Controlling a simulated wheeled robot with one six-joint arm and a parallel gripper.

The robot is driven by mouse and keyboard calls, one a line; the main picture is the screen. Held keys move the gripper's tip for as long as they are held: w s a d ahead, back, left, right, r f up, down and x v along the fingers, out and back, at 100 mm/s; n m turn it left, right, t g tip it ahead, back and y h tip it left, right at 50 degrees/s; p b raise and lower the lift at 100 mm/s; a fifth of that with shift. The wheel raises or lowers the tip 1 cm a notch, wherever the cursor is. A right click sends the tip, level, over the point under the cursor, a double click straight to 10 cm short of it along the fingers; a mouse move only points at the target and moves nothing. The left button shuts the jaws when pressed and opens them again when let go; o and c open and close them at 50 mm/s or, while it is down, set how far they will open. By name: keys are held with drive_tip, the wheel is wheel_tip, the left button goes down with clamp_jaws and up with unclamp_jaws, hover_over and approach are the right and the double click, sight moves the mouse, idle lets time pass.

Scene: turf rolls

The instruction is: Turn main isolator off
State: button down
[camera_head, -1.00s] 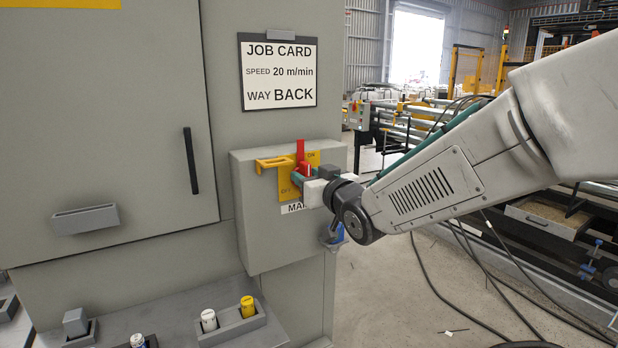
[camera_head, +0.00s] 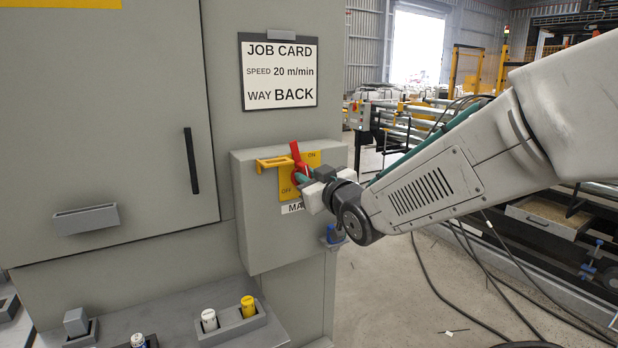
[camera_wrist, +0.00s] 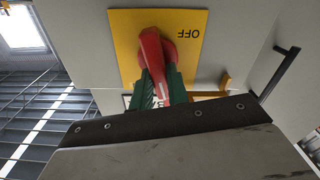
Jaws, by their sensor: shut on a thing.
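The main isolator has a red handle (camera_head: 295,152) on a yellow plate (camera_head: 313,158) marked ON at upper right and OFF at lower left. The plate is on the front of a grey box whose label is partly hidden by my gripper. The handle's upper end leans a little left of upright. My gripper (camera_head: 302,176) is at the handle, its green fingers shut on it. In the wrist view the red handle (camera_wrist: 152,52) lies between the green fingers (camera_wrist: 162,88), with the yellow plate (camera_wrist: 125,30) behind and OFF readable upside down.
A yellow hasp (camera_head: 272,163) sticks out left of the plate. A job card (camera_head: 279,72) hangs above. A white knob (camera_head: 209,320) and a yellow knob (camera_head: 248,307) stand on the ledge below. A blue padlock-like item (camera_head: 331,235) hangs at the box's right side.

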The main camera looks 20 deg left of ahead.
drive_tip(key=shift+s+a+f+n, duration=0.1)
drive_tip(key=shift+f+n, duration=0.1)
drive_tip(key=shift+n, duration=2.35)
drive_tip(key=shift+s+a+f+n, duration=0.15)
drive_tip(key=shift+f+n, duration=0.1)
drive_tip(key=shift+n, duration=2.25)
drive_tip(key=shift+s+a+f+n, duration=0.1)
drive_tip(key=shift+f+n, duration=0.1)
drive_tip(key=shift+n, duration=2.35)
drive_tip(key=c, duration=1.4)
unclamp_jaws()
drive_tip(key=shift+o, duration=0.2)
drive_tip(key=shift+d, duration=0.1)
drive_tip(key=v, duration=0.7)
drive_tip(key=shift+s+d, duration=0.25)
